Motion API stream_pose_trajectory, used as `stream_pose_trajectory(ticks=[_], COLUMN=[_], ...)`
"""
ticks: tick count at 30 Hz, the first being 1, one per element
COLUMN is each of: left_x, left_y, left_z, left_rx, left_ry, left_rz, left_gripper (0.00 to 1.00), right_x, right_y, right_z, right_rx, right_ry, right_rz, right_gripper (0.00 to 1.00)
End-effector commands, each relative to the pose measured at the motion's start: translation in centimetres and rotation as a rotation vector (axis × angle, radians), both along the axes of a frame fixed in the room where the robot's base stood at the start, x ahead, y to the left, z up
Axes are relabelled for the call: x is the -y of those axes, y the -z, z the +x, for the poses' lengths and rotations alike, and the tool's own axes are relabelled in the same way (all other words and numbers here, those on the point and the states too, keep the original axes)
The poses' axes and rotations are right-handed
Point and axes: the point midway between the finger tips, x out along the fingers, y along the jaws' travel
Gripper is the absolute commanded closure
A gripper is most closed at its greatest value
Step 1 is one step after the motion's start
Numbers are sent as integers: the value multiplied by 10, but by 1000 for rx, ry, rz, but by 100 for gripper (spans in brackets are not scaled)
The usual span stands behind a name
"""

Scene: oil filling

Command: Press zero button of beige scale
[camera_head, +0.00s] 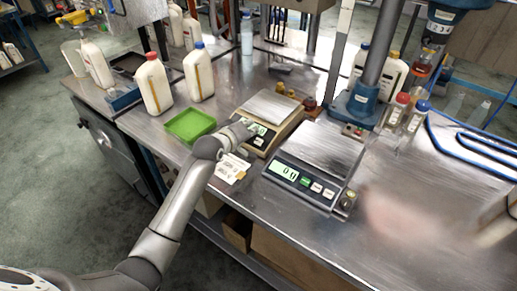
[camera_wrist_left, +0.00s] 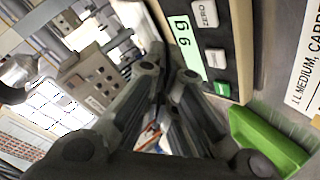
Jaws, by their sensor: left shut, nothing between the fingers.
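The beige scale (camera_head: 287,127) stands on the metal bench with a steel plate on top and a dark front panel. In the left wrist view its panel (camera_wrist_left: 238,60) shows a lit green display (camera_wrist_left: 186,48) and a light button marked ZERO (camera_wrist_left: 205,14). Another light button (camera_wrist_left: 216,58) and a green button (camera_wrist_left: 222,88) sit in line with it. My left gripper (camera_head: 242,130) is shut and empty at the front panel, covering part of it in the head view. In the left wrist view its fingers (camera_wrist_left: 168,72) lie beside the display; contact with a button cannot be told.
A dark-fronted scale (camera_head: 315,165) stands close to the right. A green tray (camera_head: 190,125) lies to the left, and a paper label (camera_head: 232,168) lies in front. White bottles (camera_head: 153,85) stand behind the tray. A blue-based column stand (camera_head: 362,104) rises behind the scales.

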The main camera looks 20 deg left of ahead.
Motion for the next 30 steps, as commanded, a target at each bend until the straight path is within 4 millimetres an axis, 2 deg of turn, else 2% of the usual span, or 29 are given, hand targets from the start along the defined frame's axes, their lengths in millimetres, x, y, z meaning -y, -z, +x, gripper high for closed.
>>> stream_pose_trajectory(ticks=[1,2,9,30], left_x=[1,1,4,5], left_y=[12,15,30,33], left_z=[2,3,11,12], left_rx=[-1,-1,-1,-1], left_ry=[1,1,1,1], left_rz=[0,0,1,1], left_gripper=[100,100,100,100], right_x=[-1,-1,-3,-3], right_y=[14,17,25,26], right_z=[0,0,1,1], right_rx=[1,1,0,1], right_ry=[0,0,1,0], right_rz=[0,1,3,4], right_gripper=[60,60,60,60])
